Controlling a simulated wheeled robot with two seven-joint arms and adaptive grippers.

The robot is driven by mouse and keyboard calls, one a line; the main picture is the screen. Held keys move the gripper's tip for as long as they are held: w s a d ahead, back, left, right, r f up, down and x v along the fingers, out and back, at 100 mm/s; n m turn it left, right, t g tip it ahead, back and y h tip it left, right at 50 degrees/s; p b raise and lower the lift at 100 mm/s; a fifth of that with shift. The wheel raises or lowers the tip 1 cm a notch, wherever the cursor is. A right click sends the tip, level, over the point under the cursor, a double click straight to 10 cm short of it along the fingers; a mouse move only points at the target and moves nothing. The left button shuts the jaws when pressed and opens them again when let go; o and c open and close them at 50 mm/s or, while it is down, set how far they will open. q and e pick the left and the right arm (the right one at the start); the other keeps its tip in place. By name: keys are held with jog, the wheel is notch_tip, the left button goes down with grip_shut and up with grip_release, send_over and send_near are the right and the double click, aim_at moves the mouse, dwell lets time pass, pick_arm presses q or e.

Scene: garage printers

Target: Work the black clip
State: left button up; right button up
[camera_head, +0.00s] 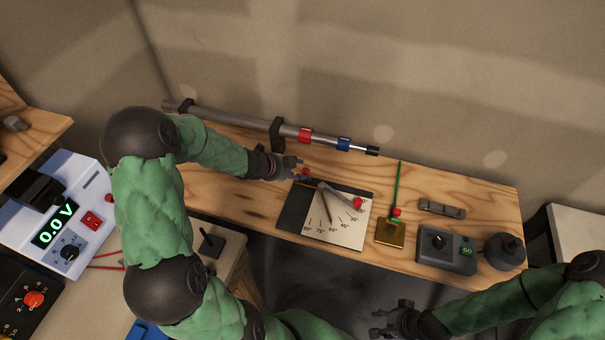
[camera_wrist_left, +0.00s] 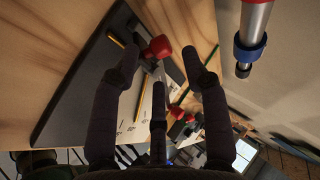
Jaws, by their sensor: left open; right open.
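A grey rod (camera_head: 230,118) runs along the back of the wooden bench in two black brackets (camera_head: 278,134). It carries a red collar (camera_head: 305,135), a blue collar (camera_head: 344,144) and a black end piece (camera_head: 372,151). I cannot tell which black part is the clip. My left gripper (camera_head: 301,168) is open below the rod, over the dark edge of the angle board (camera_head: 291,214). In the left wrist view a red knob (camera_wrist_left: 158,47) shows between the open fingers (camera_wrist_left: 162,66); contact is unclear. My right gripper (camera_head: 388,319) is open and empty, off the bench's front edge.
A white meter (camera_head: 60,215) is at left. Bare wood lies behind the board.

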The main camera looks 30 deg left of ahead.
aim_at(304, 171)
pick_arm(q)
jog(key=shift+b+x, duration=0.6)
jog(key=shift+x, duration=1.35)
